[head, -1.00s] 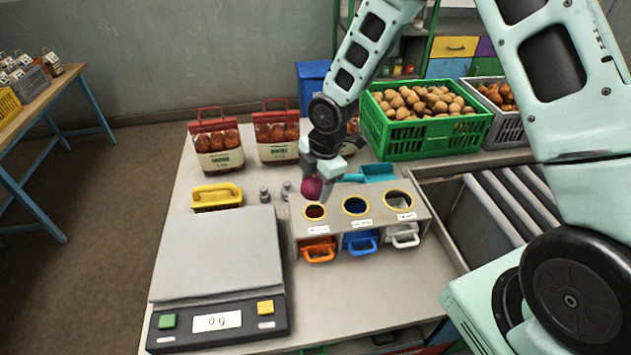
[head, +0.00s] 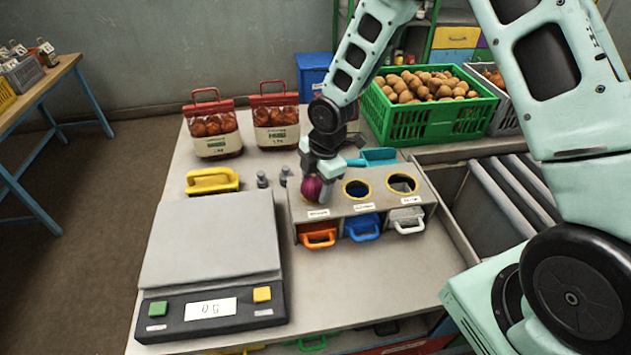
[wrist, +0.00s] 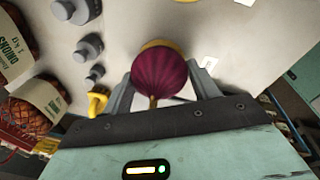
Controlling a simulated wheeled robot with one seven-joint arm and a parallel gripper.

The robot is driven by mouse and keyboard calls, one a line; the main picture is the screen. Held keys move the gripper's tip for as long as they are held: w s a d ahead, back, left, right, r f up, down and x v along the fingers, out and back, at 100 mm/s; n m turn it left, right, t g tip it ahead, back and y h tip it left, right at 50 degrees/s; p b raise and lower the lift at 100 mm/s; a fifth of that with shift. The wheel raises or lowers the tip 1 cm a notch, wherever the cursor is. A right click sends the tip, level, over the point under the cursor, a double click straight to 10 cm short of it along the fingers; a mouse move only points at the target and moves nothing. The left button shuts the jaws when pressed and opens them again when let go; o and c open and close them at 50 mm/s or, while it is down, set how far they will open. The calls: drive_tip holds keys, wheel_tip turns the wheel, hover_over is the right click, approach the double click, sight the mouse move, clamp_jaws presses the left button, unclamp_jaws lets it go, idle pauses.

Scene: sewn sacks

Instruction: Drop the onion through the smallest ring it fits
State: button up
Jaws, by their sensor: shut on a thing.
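A purple-red onion (head: 313,188) is held in my gripper (head: 318,190), which is shut on it. In the wrist view the onion (wrist: 160,75) sits between the two fingers (wrist: 163,88). A grey sorting box (head: 335,209) has yellow-rimmed ring holes in its top. The middle ring (head: 357,189) and the right ring (head: 402,183) are clear to see. The left ring is hidden behind the onion and gripper in the head view; in the wrist view a yellow rim (wrist: 162,44) shows just past the onion. I cannot tell whether the onion touches that rim.
Orange (head: 318,236), blue (head: 361,228) and white (head: 407,221) drawers front the box. A scale (head: 212,240) reading 0 g stands left. A yellow-handled tool (head: 212,181), small weights (head: 262,180), onion sacks (head: 214,130) and a green crate (head: 425,122) stand around.

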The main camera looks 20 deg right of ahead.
drive_tip(key=o, duration=1.1)
drive_tip(key=shift+o, duration=0.2)
wheel_tip(320, 180, up, 17)
drive_tip(key=s+d+b, duration=0.1)
drive_tip(key=s+d, duration=0.1)
drive_tip(key=shift+b, duration=0.4)
drive_tip(key=shift+d, duration=0.1)
